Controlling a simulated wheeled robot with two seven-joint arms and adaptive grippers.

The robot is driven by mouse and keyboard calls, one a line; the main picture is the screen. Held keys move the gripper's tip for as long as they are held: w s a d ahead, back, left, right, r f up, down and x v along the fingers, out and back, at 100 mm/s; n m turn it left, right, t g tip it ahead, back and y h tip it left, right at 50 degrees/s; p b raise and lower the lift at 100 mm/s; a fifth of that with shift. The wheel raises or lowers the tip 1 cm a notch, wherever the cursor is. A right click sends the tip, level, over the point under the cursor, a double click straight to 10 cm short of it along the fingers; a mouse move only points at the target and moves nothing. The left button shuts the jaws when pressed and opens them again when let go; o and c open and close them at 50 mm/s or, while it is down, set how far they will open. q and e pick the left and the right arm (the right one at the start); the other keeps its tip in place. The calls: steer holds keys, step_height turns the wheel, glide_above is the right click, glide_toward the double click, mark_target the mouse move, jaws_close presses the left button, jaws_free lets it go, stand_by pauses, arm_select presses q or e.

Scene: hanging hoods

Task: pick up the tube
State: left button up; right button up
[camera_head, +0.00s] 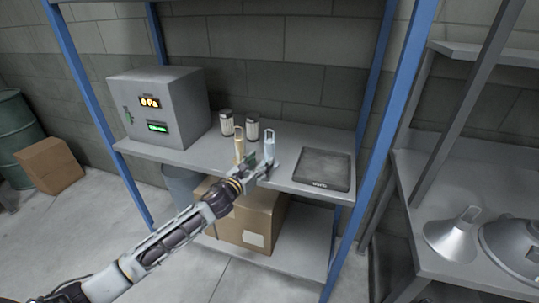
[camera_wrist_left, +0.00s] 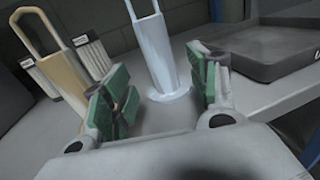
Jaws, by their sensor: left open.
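A pale blue-white tube (camera_head: 270,145) with a loop handle stands upright on the grey shelf (camera_head: 180,152), near its front edge. A tan tube (camera_head: 239,147) of similar shape stands to its left. My left gripper (camera_head: 259,166) is open and empty at the shelf's front edge, close to the pale tube. In the left wrist view, the pale tube (camera_wrist_left: 160,62) stands on its round base beyond and between the green-padded fingers (camera_wrist_left: 162,90). The tan tube (camera_wrist_left: 62,75) is beyond the left finger. My right gripper is not in view.
Two small labelled jars (camera_head: 252,129) stand behind the tubes. A dark flat tray (camera_head: 322,168) lies right of them. A grey box with displays (camera_head: 165,105) stands on the shelf's left. A cardboard box (camera_head: 248,215) sits below. A blue post (camera_head: 388,130) bounds the right side.

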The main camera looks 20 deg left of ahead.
mark_target(267, 155)
arm_select(q)
steer(key=shift+x, duration=0.8)
steer(key=shift+w, duration=0.1)
steer(key=shift+x, duration=2.5)
steer(key=shift+r, duration=0.1)
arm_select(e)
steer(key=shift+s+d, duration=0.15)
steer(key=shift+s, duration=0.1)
arm_select(q)
steer(key=c, duration=1.3)
